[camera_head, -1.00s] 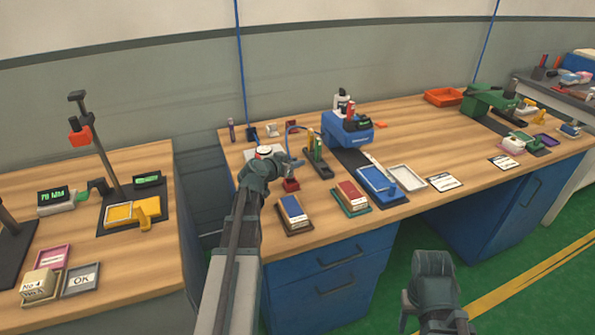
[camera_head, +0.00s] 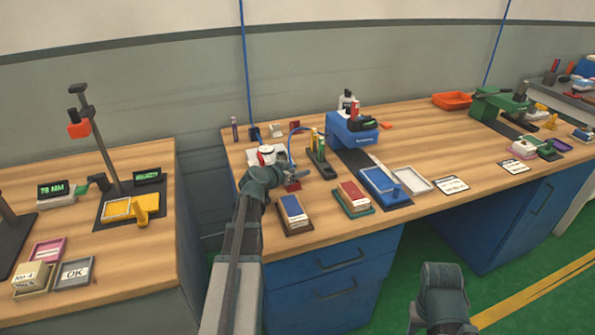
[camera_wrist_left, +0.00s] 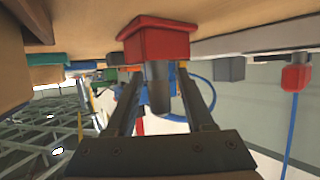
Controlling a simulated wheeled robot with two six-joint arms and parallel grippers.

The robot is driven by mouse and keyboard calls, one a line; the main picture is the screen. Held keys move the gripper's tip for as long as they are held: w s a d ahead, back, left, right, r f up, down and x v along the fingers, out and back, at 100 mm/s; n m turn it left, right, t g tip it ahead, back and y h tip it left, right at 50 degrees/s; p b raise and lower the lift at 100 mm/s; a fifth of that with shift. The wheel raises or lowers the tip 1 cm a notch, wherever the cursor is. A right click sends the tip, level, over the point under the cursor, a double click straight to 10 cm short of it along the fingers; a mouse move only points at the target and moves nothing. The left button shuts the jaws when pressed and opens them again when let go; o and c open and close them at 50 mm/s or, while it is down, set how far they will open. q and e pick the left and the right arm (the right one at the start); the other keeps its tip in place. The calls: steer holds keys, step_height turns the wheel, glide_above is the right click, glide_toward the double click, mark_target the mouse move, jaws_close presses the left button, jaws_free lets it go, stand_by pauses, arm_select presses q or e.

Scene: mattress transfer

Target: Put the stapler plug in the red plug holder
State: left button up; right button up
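The red plug holder (camera_wrist_left: 160,42) stands on the table, which the left wrist view shows upside down. A dark grey cylindrical plug (camera_wrist_left: 158,92) stands out from the holder's top face, apparently seated in it; how deep is hidden. My left gripper (camera_wrist_left: 158,80) has one finger on each side of the plug, with gaps visible, so it looks open around it. In the head view my left gripper (camera_head: 287,174) is low over the red holder (camera_head: 292,186) and partly hides it. My right gripper (camera_head: 441,292) hangs in front of the desk, its fingers not visible.
A blue cable (camera_head: 291,143) loops behind my left gripper. A blue stapler-like machine (camera_head: 349,130) stands behind. Another red block (camera_wrist_left: 297,77) on a cable shows farther off.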

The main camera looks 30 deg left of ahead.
arm_select(q)
steer(key=shift+r, duration=0.2)
steer(key=p+v, duration=0.4)
steer(key=v, duration=0.6)
steer(key=shift+s+r, duration=0.1)
steer(key=shift+s, duration=0.1)
steer(key=shift+p+v, duration=0.45)
steer(key=shift+v, duration=0.35)
steer(key=shift+d, duration=0.15)
steer(key=d, duration=0.3)
steer(key=d+m+g+h+p, duration=0.1)
steer(key=d, duration=0.3)
steer(key=w+d+f+g+h+p, duration=0.1)
steer(key=d, duration=0.2)
steer(key=shift+w+d, duration=0.1)
steer(key=shift+d, duration=0.1)
steer(key=s+d+f+m+g+h+p, duration=0.1)
steer(key=s+d+g+p, duration=0.15)
steer(key=d, duration=0.45)
steer(key=s+d+f+m+g+h+p, duration=0.1)
steer(key=d+g, duration=0.2)
steer(key=d, duration=0.5)
steer(key=s+d+g+y+p, duration=0.6)
steer(key=s+d, duration=0.6)
steer(key=s, duration=0.2)
steer(key=shift+d+r+y, duration=0.2)
steer(key=shift+r+y, duration=0.1)
steer(key=shift+r, duration=0.15)
